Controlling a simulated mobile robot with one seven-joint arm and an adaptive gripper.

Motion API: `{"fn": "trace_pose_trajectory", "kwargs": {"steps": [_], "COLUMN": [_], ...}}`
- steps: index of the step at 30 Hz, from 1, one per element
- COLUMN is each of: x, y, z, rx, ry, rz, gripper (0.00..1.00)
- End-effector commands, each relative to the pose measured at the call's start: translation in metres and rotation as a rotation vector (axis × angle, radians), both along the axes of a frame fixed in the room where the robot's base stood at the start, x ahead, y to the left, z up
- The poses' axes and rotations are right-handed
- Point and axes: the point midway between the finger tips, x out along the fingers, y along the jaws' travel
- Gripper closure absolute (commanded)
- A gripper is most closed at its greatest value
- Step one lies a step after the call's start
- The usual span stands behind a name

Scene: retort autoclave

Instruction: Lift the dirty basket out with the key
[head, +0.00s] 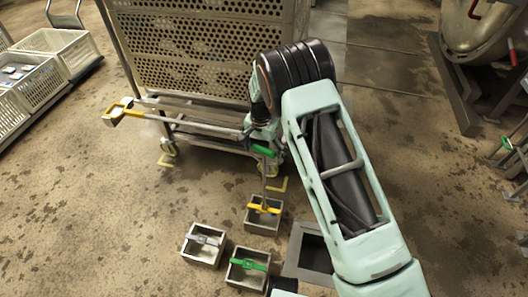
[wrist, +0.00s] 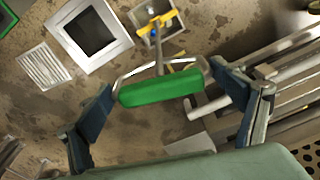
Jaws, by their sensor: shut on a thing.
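My gripper (head: 261,140) is shut on the green handle (wrist: 160,88) of the key, with one finger at each side in the wrist view. The key's thin shaft (head: 264,180) runs down from the handle to a small square metal basket (head: 250,222) with a yellow crossbar (head: 264,207). The shaft's lower end meets the crossbar; I cannot tell whether it is hooked. Beside it are a basket with a grey-white crossbar (head: 203,243) and a basket with a green crossbar (head: 249,265). I cannot tell which basket is the dirty one.
A framed square opening (head: 313,252) lies right of the baskets. White crates (head: 40,80) stand far left. Stained floor at left is clear.

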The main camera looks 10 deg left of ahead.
Motion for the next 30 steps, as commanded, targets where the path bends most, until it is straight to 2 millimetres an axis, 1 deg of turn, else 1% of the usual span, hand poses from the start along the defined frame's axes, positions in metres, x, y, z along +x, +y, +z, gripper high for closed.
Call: {"fn": "trace_pose_trajectory", "kwargs": {"steps": [17,24,27,30], "x": [0.0017,0.0012,0.0011,0.0006], "y": [0.0006,0.0004,0.0003,0.0007], "z": [-0.0053,-0.006,-0.0059,-0.0059], "rx": [0.002,0.003,0.002,0.001], "ry": [-0.004,-0.002,-0.002,-0.002], "rz": [0.018,0.266,0.333,0.354], "gripper": [0.52,0.52,0.52,0.52]}}
